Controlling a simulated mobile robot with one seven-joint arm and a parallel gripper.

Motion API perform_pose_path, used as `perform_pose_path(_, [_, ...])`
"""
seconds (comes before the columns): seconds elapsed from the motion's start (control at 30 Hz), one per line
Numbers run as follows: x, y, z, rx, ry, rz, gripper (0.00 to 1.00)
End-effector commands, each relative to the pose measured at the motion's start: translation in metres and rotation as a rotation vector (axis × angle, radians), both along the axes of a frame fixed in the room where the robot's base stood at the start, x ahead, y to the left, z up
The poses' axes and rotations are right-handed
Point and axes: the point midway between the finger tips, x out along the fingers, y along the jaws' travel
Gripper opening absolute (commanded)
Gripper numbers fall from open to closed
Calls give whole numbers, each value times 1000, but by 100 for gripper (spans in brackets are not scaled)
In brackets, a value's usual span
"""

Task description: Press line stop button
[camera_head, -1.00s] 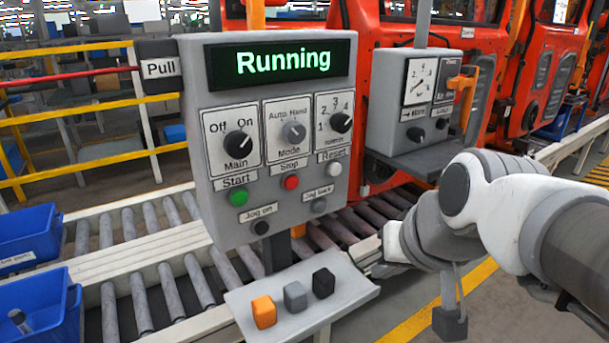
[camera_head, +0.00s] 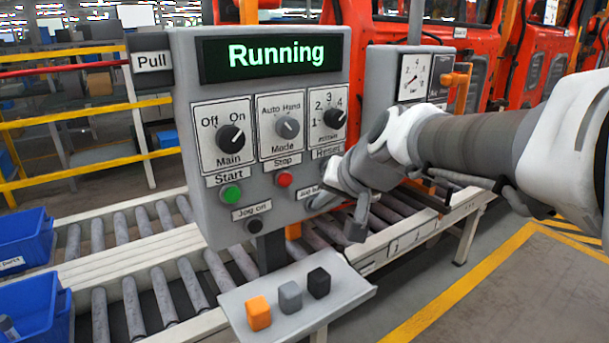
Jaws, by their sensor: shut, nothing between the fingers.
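The grey control panel (camera_head: 215,215) shows "Running" in green on its display (camera_head: 276,55). The red Stop button (camera_head: 284,180) is in view and uncovered, under its "Stop" label (camera_head: 283,162). My gripper (camera_head: 318,200) is at the panel's lower right, to the right of and a little below the red button. It is shut and empty, apart from the Stop button. My gripper and wrist cover the lower right of the panel, including the Reset button and part of the jog back label.
The green Start button (camera_head: 231,194) and black Jog on button (camera_head: 254,226) are on the left. A Main knob (camera_head: 231,139) and Mode knob (camera_head: 287,127) sit above. A tray (camera_head: 335,302) with orange, grey and black blocks juts out below. Blue bins (camera_head: 25,240) stand left.

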Motion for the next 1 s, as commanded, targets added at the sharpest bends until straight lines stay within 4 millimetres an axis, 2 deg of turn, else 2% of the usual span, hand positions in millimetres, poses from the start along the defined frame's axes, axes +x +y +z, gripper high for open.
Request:
perform_pose_path(0.53, [58,39,1,-1,3,1,0])
perform_pose_path(0.73, [67,45,0,-1,1,2,0])
perform_pose_path(1.0, [68,46,0,-1,1,1,0])
